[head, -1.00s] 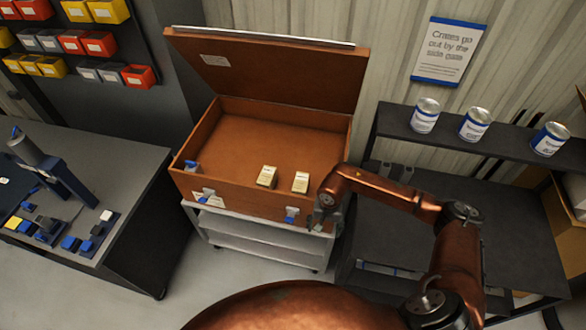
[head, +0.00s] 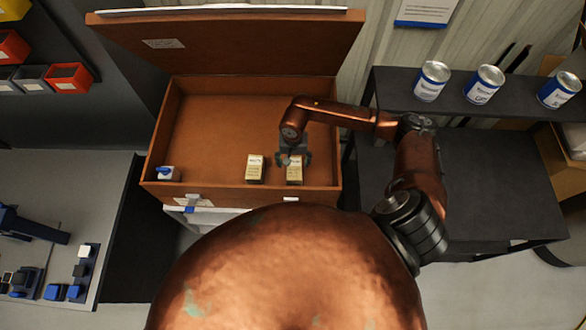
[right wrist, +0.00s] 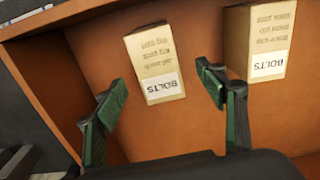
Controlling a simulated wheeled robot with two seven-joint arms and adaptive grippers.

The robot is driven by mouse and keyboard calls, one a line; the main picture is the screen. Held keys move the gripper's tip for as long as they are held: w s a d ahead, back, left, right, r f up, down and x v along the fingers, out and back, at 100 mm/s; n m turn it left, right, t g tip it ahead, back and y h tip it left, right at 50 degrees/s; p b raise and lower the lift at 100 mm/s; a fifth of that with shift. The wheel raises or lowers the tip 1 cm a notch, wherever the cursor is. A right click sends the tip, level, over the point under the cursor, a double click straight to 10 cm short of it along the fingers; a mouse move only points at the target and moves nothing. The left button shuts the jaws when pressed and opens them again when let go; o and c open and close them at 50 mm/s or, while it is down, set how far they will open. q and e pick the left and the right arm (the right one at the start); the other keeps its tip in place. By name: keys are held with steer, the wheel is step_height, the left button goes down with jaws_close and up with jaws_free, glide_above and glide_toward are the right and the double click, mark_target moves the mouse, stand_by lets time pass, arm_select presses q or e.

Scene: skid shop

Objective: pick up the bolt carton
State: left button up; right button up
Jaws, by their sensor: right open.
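Two small cream cartons stand inside an open brown crate (head: 222,115), near its front wall. My right gripper (head: 292,158) hangs over the right-hand bolt carton (head: 295,175) and partly hides it in the head view. The left-hand carton (head: 255,169) stands beside it with a small gap. In the right wrist view my open fingers (right wrist: 163,90) straddle the near end of one carton (right wrist: 155,65) with nothing gripped. The other carton (right wrist: 258,45) lies beyond the right finger there. Both read BOLTS, upside down. My left gripper is not in view.
A small white container with a blue top (head: 167,174) stands in the crate's front left corner. The crate's lid (head: 235,45) is raised at the back. Cans (head: 432,82) stand on a dark shelf at right. The crate's middle floor is clear.

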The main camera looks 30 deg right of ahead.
mark_target(294, 167)
step_height(294, 167, down, 5)
steer(key=shift+d+r+p, duration=0.1)
steer(key=shift+r+p, duration=0.1)
steer(key=shift+p, duration=0.8)
steer(key=shift+s+f, duration=0.15)
steer(key=shift+f, duration=0.4)
steer(key=shift+c, duration=0.7)
steer(key=c, duration=1.4)
steer(key=shift+r, duration=0.1)
steer(key=shift+c, duration=0.6)
steer(key=shift+d+r, duration=0.1)
